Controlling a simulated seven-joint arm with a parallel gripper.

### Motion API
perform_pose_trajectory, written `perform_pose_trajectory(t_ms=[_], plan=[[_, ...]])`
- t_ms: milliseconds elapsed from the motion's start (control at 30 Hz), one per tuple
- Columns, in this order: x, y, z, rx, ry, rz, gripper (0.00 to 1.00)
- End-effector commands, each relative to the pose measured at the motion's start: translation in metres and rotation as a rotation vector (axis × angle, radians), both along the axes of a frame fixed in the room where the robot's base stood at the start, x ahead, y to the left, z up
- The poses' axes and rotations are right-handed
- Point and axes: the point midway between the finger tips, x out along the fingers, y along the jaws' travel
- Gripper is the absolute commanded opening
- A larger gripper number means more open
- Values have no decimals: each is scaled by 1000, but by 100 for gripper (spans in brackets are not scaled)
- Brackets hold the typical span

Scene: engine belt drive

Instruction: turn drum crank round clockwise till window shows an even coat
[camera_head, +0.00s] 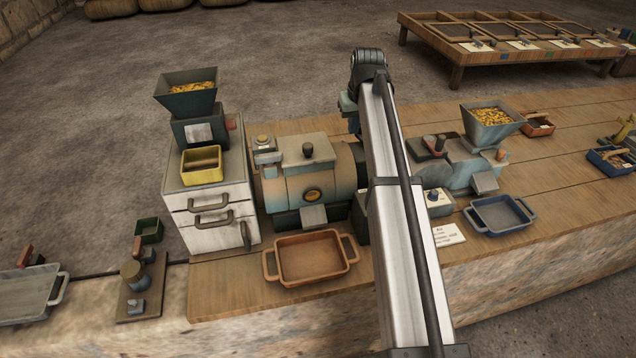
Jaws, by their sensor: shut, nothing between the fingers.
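The drum machine (290,185), cream and teal with a hinged-looking lid on top, stands on the wooden bench left of my arm. A small round amber window (312,195) is on its front; the coat inside is too small to judge. A grey chute (314,215) sits below the window. The drum's right end runs behind my arm, and I cannot make out its crank, which may be hidden there. My gripper is not visible; my arm rises across the middle and its far end bends down behind itself.
An orange tray (308,282) lies in front of the drum. A white drawer cabinet (212,225) with a hopper (186,98) stands close left. A second hopper machine (470,165) and a blue tray (475,224) are right of my arm. The front bench edge is near.

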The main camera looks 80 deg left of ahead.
Motion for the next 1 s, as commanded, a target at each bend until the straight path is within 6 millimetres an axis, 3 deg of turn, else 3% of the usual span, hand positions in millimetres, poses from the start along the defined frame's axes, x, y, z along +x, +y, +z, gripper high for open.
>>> perform_pose_trajectory(t_ms=[233,467,700,1000], plan=[[28,17,0,0,-1,-2,0],[56,15,0,0,-1,-3,0],[81,-1,0,1,-1,-3,0],[95,-35,-1,1,-1,-2,0]])
